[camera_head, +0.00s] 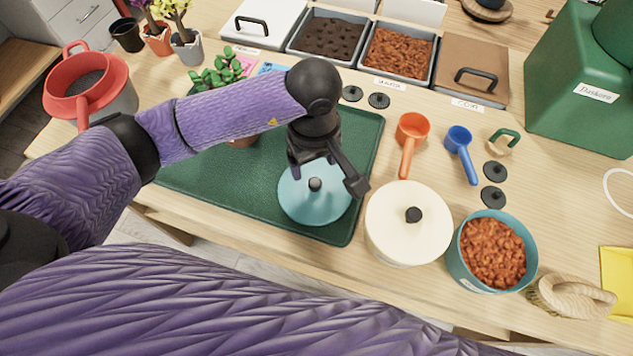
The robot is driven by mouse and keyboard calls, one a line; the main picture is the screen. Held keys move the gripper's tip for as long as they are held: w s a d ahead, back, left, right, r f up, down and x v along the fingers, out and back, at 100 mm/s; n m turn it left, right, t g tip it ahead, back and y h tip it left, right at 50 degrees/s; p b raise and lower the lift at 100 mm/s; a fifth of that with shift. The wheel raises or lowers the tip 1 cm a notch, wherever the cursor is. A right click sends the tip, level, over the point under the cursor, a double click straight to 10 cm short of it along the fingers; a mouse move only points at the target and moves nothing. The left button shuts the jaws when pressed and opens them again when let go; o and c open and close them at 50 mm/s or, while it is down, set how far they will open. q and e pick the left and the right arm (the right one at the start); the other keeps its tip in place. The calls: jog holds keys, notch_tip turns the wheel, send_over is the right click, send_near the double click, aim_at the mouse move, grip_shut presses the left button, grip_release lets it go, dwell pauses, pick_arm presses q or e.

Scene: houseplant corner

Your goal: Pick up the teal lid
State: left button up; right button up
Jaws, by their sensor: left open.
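The teal lid (312,208) is round with a small black knob on top. It lies near the front right corner of the dark green mat (200,176). My left gripper (326,178) is over the lid with its jaws open. One finger shows to the left of the knob and the other to the right, above the lid's right edge. The gripper partly covers the far side of the lid. From this view I cannot tell how high the fingers are above it. My right gripper is not in view.
Right of the mat stand a cream-lidded pot (408,232) and a teal pot of brown pellets (492,252). Orange (411,132) and blue (460,145) scoops lie behind them. A leafy plant (222,72) is behind my left forearm. Bins (396,55) line the back.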

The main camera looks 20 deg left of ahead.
aim_at(315, 182)
pick_arm(q)
jog(key=f, duration=0.4)
jog(key=f+b, duration=0.1)
jog(key=f, duration=0.1)
jog(key=shift+s+d, duration=0.1)
jog(key=shift+s, duration=0.2)
jog(key=shift+r, duration=0.1)
grip_shut()
